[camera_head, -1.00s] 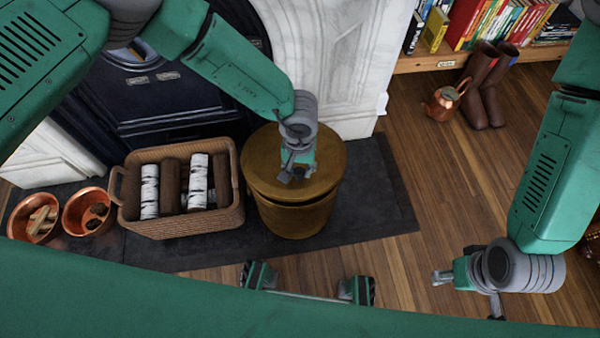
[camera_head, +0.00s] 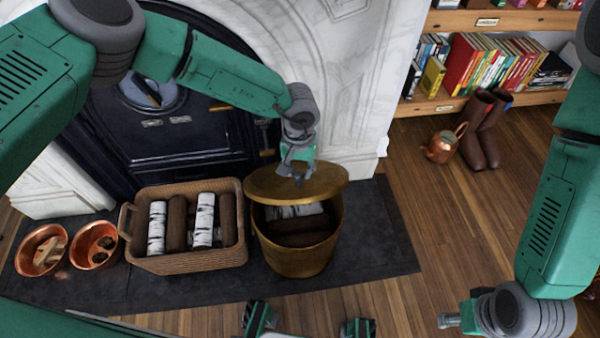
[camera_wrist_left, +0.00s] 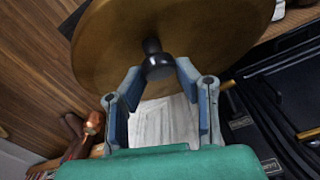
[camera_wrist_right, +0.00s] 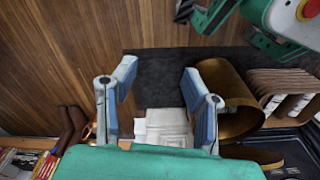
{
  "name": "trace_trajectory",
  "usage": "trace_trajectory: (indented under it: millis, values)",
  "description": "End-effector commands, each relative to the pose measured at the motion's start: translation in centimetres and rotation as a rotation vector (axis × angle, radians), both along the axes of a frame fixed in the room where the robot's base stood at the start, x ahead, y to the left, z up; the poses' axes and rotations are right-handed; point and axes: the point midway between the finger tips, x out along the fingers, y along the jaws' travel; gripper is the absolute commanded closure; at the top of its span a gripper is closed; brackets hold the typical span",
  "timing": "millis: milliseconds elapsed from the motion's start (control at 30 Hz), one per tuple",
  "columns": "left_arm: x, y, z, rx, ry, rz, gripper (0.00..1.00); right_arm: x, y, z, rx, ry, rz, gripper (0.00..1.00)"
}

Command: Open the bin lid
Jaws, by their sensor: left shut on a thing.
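The round brass bin (camera_head: 298,260) stands on the dark hearth mat, its front mouth uncovered, with logs (camera_head: 300,229) showing inside. Its brass lid (camera_head: 330,182) is raised and tilted over the bin's back. My left gripper (camera_head: 297,174) is at the lid. In the left wrist view the dark knob (camera_wrist_left: 158,60) of the lid (camera_wrist_left: 205,30) sits between the fingertips, and the gripper (camera_wrist_left: 160,68) is shut on it. My right gripper (camera_wrist_right: 158,76) is open and empty, away from the bin, at the lower right of the head view.
A wicker basket (camera_head: 190,262) of logs stands left of the bin, with two copper bowls (camera_head: 42,252) (camera_head: 94,246) beyond it. The black fireplace (camera_head: 165,145) is behind. A copper kettle (camera_head: 440,147) and brown boots (camera_head: 483,128) stand by the bookshelf. The wooden floor right of the bin is clear.

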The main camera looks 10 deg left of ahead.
Motion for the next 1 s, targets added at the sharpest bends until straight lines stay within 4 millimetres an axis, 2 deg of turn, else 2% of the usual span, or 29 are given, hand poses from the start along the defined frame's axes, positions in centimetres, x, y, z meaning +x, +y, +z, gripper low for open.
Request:
trace_trajectory:
  millis: [33,233,267,300,367,467,567,733,900,1000]
  values:
    - [0.6,0.7,-0.1,0.010,-0.010,0.005,1.00,0.0,0.0,0.0,0.000,0.000,0.000,0.60]
    - [0.5,0.8,-0.2,0.011,-0.010,0.006,1.00,0.0,0.0,-0.1,0.000,0.000,0.000,0.60]
    - [0.5,0.8,-0.2,0.011,-0.009,0.006,1.00,0.0,0.0,-0.1,0.000,0.000,0.000,0.67]
    - [0.5,0.8,-0.2,0.012,-0.009,0.006,1.00,0.0,0.0,-0.1,0.001,0.000,-0.002,0.81]
    - [0.5,0.8,-0.2,0.012,-0.009,0.006,1.00,0.0,0.4,-0.2,0.008,-0.007,-0.014,1.00]
    - [0.5,0.9,-0.2,0.012,-0.009,0.006,1.00,0.5,1.9,-1.1,0.049,-0.031,-0.073,1.00]
    - [0.5,0.9,-0.3,0.013,-0.008,0.007,1.00,1.4,4.8,-2.7,0.133,-0.071,-0.200,1.00]
    - [0.5,0.9,-0.3,0.013,-0.008,0.007,1.00,3.4,12.1,-5.5,0.371,-0.133,-0.551,1.00]
    - [0.5,0.9,-0.3,0.013,-0.007,0.007,1.00,5.5,19.1,-6.7,0.650,-0.132,-0.962,1.00]
    - [0.5,0.9,-0.3,0.014,-0.007,0.006,1.00,6.6,22.6,-6.8,0.820,-0.098,-1.216,1.00]
